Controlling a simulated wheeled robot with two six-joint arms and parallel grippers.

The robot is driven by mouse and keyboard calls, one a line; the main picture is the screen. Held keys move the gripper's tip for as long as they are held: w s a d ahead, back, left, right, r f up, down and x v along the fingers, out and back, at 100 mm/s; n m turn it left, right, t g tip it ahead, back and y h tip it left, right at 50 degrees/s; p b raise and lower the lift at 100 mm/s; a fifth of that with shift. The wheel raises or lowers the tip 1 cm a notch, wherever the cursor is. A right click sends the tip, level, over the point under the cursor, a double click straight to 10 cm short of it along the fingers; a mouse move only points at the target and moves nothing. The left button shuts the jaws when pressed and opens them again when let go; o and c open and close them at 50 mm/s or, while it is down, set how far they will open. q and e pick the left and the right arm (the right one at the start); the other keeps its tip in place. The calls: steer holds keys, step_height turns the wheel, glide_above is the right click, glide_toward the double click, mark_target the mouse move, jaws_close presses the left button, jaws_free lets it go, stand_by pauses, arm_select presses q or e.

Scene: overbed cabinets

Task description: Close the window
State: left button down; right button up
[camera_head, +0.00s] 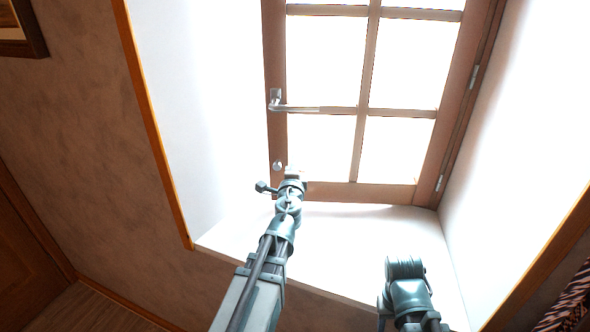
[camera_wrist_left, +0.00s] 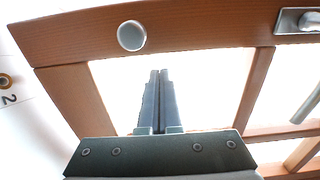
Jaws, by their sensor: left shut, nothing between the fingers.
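The window (camera_head: 360,107) has a brown wooden sash with several bright panes. Its hinges (camera_head: 440,182) are on the right and its silver lever handle (camera_head: 290,107) is on the left. A round silver knob (camera_head: 277,165) sits below the handle; it also shows in the left wrist view (camera_wrist_left: 132,35). My left gripper (camera_head: 293,172) is at the sash's lower left corner, below the handle. In the left wrist view its fingers (camera_wrist_left: 159,75) are together and empty, in front of a pane. I cannot tell whether they touch it, or how far the sash stands open. My right gripper is not visible.
The window sits in a deep white recess with a white sill (camera_head: 350,240) below it. White side walls flank it, edged with wood trim (camera_head: 150,110). My right arm (camera_head: 405,290) is low at the right, in front of the sill. Patterned fabric (camera_head: 570,305) is at lower right.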

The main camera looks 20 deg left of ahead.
arm_select(q)
steer(key=shift+x, duration=1.2)
